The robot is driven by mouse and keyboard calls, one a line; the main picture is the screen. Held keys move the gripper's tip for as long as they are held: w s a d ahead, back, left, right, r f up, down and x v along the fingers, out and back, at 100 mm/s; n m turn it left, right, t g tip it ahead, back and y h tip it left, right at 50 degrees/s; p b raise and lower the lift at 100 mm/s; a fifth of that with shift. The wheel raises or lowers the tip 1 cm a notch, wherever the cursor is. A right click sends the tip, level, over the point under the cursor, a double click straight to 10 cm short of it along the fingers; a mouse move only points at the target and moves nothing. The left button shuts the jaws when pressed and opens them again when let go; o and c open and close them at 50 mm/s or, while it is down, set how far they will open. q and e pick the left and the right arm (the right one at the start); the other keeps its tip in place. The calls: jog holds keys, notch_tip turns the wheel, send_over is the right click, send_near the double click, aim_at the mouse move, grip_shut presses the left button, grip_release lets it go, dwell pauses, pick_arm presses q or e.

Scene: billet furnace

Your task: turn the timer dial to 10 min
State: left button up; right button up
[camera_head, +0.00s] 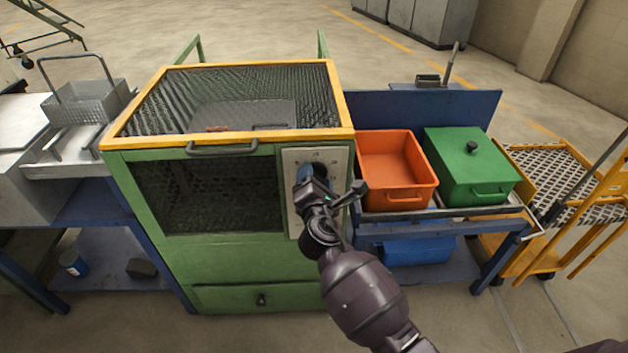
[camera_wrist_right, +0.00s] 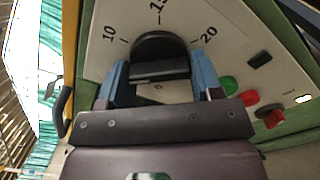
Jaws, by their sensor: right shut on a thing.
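The timer dial (camera_wrist_right: 158,48) is a black round knob with a raised bar, on the pale panel (camera_wrist_right: 108,62) of the green furnace (camera_head: 200,258). In the right wrist view, printed marks 10, 15 and 20 stand left of, above and right of the dial. My right gripper (camera_head: 313,176) is at the panel, its blue fingers shut on the dial's bar from both sides. The dial's pointer is not clear, so I cannot tell its setting. In the head view the gripper covers much of the dial. My left gripper is not in view.
A green button (camera_wrist_right: 229,85) and a red button (camera_wrist_right: 249,97) sit close to the right finger. An orange bin (camera_head: 398,180) and a lidded green box (camera_head: 470,172) stand on the blue table right of the furnace. A wire basket (camera_head: 88,103) stands left.

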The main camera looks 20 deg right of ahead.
jog(key=m+b, duration=0.1)
jog(key=m, duration=0.2)
jog(key=shift+f+m, duration=0.15)
jog(key=shift+m, duration=1.05)
jog(key=shift+m+b, duration=0.45)
jog(key=shift+m, duration=0.55)
jog(key=shift+r, duration=0.2)
jog(key=shift+m, duration=0.4)
jog(key=o, duration=0.8)
jog(key=shift+o, duration=0.6)
jog(key=shift+r, duration=0.1)
jog(key=shift+s+a, duration=0.1)
